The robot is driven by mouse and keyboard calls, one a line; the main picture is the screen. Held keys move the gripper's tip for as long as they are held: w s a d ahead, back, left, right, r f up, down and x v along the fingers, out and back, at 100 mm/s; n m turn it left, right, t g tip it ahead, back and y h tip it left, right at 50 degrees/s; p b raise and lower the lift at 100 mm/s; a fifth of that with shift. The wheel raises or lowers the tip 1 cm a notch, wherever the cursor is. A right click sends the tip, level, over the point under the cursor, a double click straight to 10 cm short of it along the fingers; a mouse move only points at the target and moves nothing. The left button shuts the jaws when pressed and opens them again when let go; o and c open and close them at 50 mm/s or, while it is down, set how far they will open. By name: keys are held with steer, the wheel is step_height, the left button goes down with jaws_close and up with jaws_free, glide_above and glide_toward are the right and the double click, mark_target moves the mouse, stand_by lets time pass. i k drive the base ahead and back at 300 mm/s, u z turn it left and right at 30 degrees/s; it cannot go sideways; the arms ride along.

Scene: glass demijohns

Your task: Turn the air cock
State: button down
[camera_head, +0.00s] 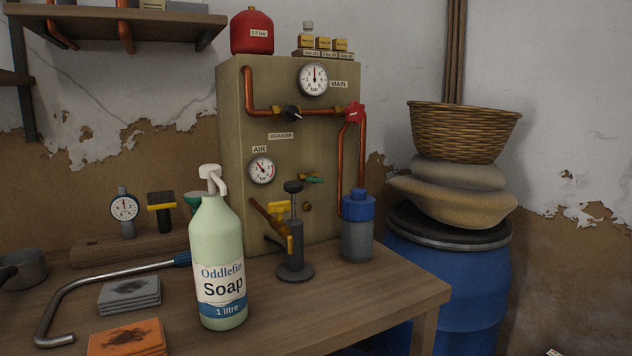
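The tan panel (235,120) stands at the back of the bench. It carries a small dial gauge (262,170) under a label reading AIR (260,149). Right of this gauge is a small cock with a green handle (313,179). No label shows which of these is the air cock. A black knob (291,113) and a red valve (354,112) sit on the copper pipe above. My gripper is not in view.
A green soap bottle (219,260) stands in front of the panel's left part. A blue-capped jar (357,238) stands at the right. A bent metal tube (105,273) and grey pads (130,292) lie at left. The bench's front right (370,300) is clear.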

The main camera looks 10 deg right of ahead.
mark_target(313, 179)
steer(key=z, duration=0.3)
steer(key=k, duration=1.05)
steer(key=u, duration=0.15)
